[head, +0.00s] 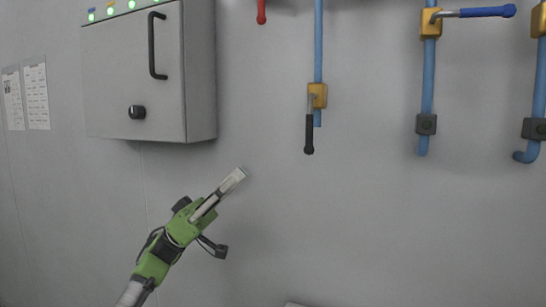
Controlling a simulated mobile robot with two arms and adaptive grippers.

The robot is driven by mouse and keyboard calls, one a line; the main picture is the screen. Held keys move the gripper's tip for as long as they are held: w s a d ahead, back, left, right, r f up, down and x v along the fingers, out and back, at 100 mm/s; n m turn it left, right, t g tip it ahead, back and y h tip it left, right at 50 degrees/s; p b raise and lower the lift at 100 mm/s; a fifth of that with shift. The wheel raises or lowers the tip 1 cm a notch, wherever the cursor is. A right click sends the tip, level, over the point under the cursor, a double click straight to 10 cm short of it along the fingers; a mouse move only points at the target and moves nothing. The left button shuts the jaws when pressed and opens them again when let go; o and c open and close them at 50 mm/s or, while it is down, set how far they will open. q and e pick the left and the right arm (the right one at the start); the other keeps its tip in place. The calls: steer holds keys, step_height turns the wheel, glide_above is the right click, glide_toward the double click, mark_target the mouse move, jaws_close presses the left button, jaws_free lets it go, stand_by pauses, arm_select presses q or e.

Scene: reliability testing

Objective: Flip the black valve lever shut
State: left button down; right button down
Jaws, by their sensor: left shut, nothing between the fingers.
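The black valve lever (309,134) hangs straight down from a brass valve body (317,96) on a vertical blue pipe (318,42), in line with the pipe. My left gripper (239,174) is green and black with pale fingers. It is shut and empty, pointing up and to the right. It is to the left of and lower than the lever's tip, apart from it. My right gripper is not in view.
A grey control cabinet (200,70) with a black handle juts from the wall at upper left. A blue lever (485,12) sticks out sideways at upper right, and a red lever tip (261,12) shows at the top. The wall below the valves is clear.

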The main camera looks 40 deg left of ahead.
arm_select(q)
steer(key=p, duration=0.4)
glide_toward(312, 123)
step_height(312, 123, up, 3)
steer(key=a, duration=0.1)
steer(key=d, duration=0.1)
steer(key=w+d+p, duration=0.1)
steer(key=d, duration=0.1)
steer(key=shift+w+d+f+p, duration=0.25)
steer(key=shift+w+p, duration=0.1)
steer(key=shift+w, duration=0.05)
steer(key=shift+w+f, duration=0.1)
steer(key=shift+f, duration=0.05)
